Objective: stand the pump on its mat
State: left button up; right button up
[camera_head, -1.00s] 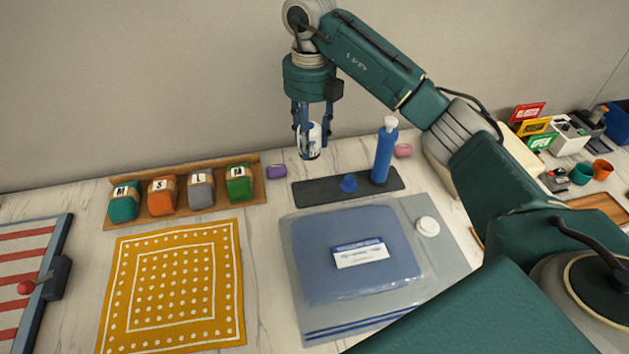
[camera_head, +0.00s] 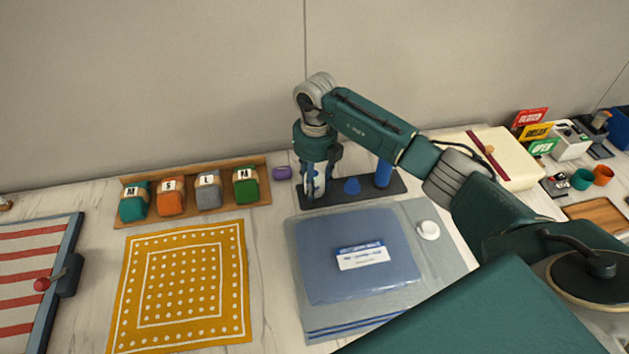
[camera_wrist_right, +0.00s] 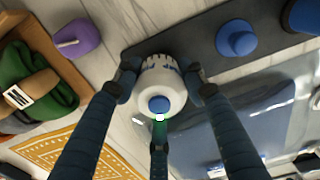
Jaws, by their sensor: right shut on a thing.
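The pump (camera_wrist_right: 162,88), white and round with a blue tip in the right wrist view, sits between the fingers of my right gripper (camera_wrist_right: 161,88). In the head view the right gripper (camera_head: 315,190) is shut on it at the left end of the dark grey mat (camera_head: 338,200). The fingers mostly hide the pump there. In the wrist view the mat (camera_wrist_right: 200,52) runs behind the pump. I cannot tell whether the pump's base touches it. My left gripper is not in view.
A small blue piece (camera_head: 352,187) and a tall blue bottle (camera_head: 384,172) stand on the mat to the right. A purple item (camera_head: 282,173) lies just left. A blue packet (camera_head: 330,285) lies in front.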

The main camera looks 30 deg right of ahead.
jog(key=o, duration=1.5)
jog(key=shift+r, duration=0.55)
notch_tip(320, 180, up, 10)
jog(key=b, duration=0.3)
jog(key=shift+f, duration=0.2)
jog(key=shift+r, duration=0.75)
jog(key=shift+s+f, duration=0.1)
jog(key=shift+s, duration=0.05)
